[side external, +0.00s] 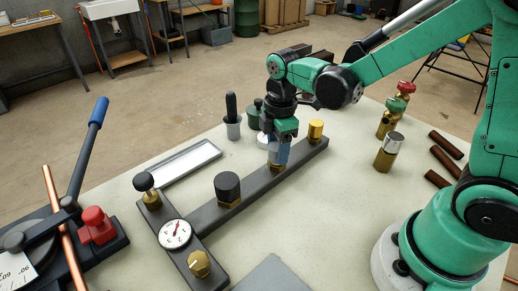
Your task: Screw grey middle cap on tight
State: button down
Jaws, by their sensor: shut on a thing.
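A dark bar (248,195) lies on the pale bench with several fittings along it. My gripper (278,156) points down over the middle fitting and is shut on the grey middle cap. The fingers hide most of the cap, so its exact seating and tilt cannot be told. The brass base of the middle fitting (275,168) shows just below the fingertips. A black cap (228,187) stands on the nearer fitting of the bar. A yellow cap (316,130) stands on the far end.
A gauge (174,234) and valves sit at the bar's near end. A shallow tray (181,162) lies left of the bar, with a dark-handled tool in a grey cup (232,126) behind. A brass fitting with a silver top (387,150) stands to the right.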

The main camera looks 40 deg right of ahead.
jog(key=m, duration=1.5)
jog(key=shift+c, duration=2.4)
grip_release()
